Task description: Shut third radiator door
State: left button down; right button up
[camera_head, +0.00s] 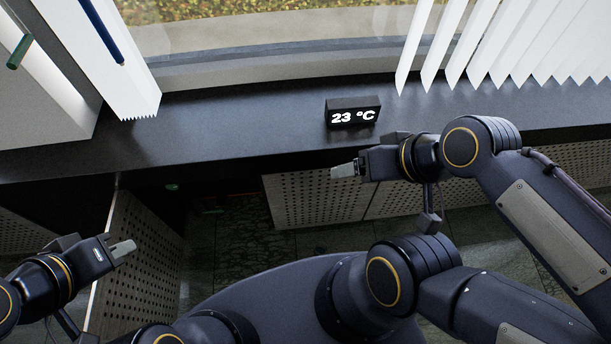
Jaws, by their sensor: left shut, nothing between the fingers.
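A perforated radiator door (143,262) under the window sill stands open at the left, swung out toward me. The dark opening to its right shows the space behind. My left gripper (122,249) is shut and empty; its tip overlaps the open door in the picture, and I cannot tell if they touch. Another perforated door (315,200) right of the opening lies in line with the sill. My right gripper (345,170) is in front of that door's top edge, close below the sill; I cannot tell if its fingers are open or shut.
A dark sill (230,125) runs across, with a black display (353,112) reading 23 °C on it. White blinds (500,45) hang at the right, and another blind (110,75) at the left. More perforated panels (420,197) continue right. Tiled floor (240,240) shows below the opening.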

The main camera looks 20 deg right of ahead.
aim_at(144, 289)
jog(key=k+j+u, duration=0.15)
jog(key=j, duration=0.45)
jog(key=j+u, duration=0.15)
jog(key=j, duration=0.5)
